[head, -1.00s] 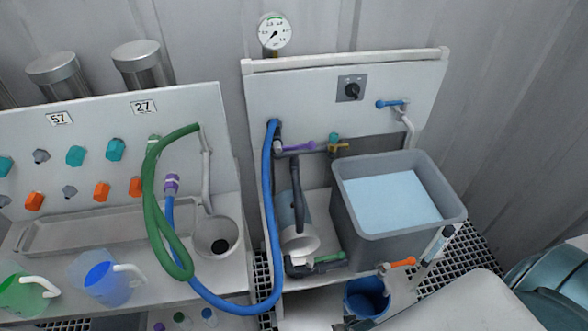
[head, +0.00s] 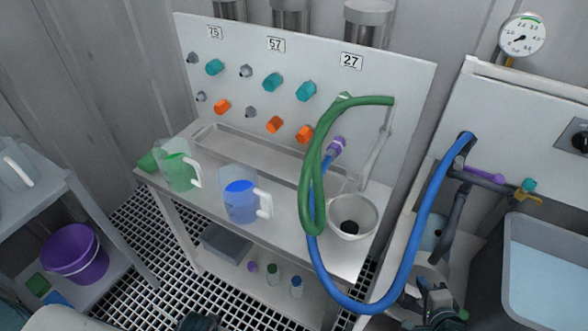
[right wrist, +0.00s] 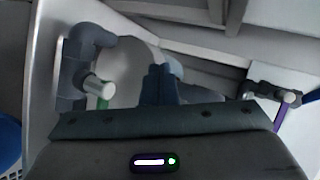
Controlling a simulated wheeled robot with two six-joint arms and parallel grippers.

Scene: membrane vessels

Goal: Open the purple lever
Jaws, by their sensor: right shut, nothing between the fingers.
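The purple lever (head: 485,173) sits on a valve on the grey pipe at the right of the head view, beside the upper end of the blue hose. A purple handle (right wrist: 280,116) also shows at the right of the right wrist view. My right gripper (head: 440,292) is below the purple lever and apart from it. Its fingers (right wrist: 159,75) are shut and empty in the right wrist view. A dark end of my left gripper (head: 198,321) shows at the bottom edge of the head view; its fingers cannot be made out.
The blue hose (head: 408,265) loops down left of my right gripper. A grey water tank (head: 500,270) stands to its right. A green handle (right wrist: 103,100) on a grey pipe is left of the fingers. A teal and a yellow handle (head: 528,197) are near the purple lever.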

